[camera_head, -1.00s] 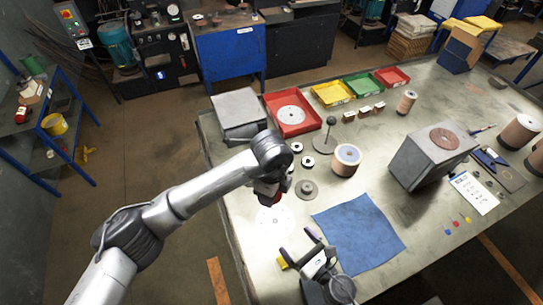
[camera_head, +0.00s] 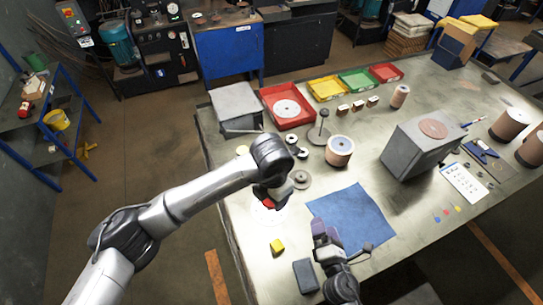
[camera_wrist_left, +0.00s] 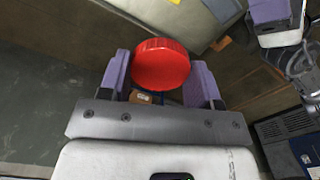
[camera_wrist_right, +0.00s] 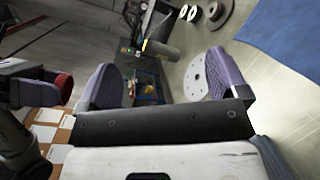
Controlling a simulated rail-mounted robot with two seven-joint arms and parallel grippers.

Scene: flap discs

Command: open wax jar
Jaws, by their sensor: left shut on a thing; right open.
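A red round cap with a ridged edge, seemingly the wax jar's lid (camera_wrist_left: 161,64), sits between the purple fingers of my left gripper (camera_wrist_left: 160,80). In the head view the red shows below my left wrist (camera_head: 268,203), above the table's left side. It also shows at the left edge of the right wrist view (camera_wrist_right: 63,86). Whether a jar body is under it I cannot tell.
A blue cloth (camera_head: 352,218) lies flat on the table (camera_head: 405,110). A yellow block (camera_head: 277,246) and a dark block (camera_head: 305,275) are near the front edge. A spool (camera_head: 339,151), metal discs (camera_head: 301,180) and a large grey box (camera_head: 420,148) stand farther back.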

